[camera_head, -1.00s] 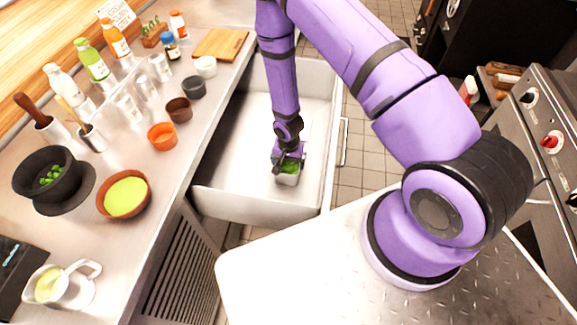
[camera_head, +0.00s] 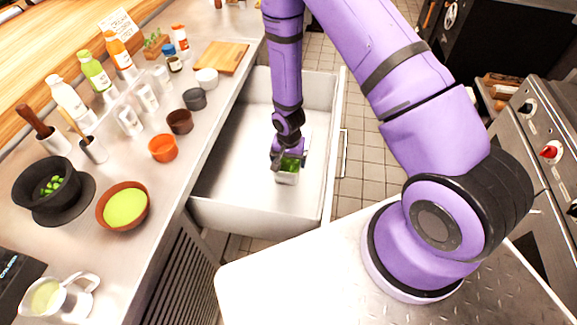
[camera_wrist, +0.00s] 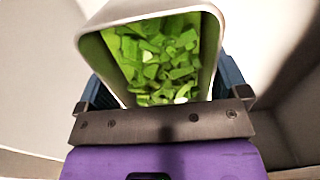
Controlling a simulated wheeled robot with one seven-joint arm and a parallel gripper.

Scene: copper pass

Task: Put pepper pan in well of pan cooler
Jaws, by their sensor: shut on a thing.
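The pepper pan (camera_head: 287,177) is a small pale metal pan holding chopped green pepper. My gripper (camera_head: 288,160) is shut on it, inside the open white drawer (camera_head: 235,213) that stands out from the counter, likely the pan cooler. In the wrist view the pan (camera_wrist: 212,50) fills the middle, with its green pieces facing the camera and a gripper finger on each side. Pale drawer walls surround it. I cannot tell whether the pan's base touches the drawer floor. No separate well shows clearly.
The counter at left carries an orange cup (camera_head: 163,148), a brown cup (camera_head: 180,121), a bowl of green sauce (camera_head: 124,206), a black bowl (camera_head: 48,183), bottles and a cutting board (camera_head: 221,57). A stove (camera_head: 545,135) stands at right. Drawer floor around the pan is bare.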

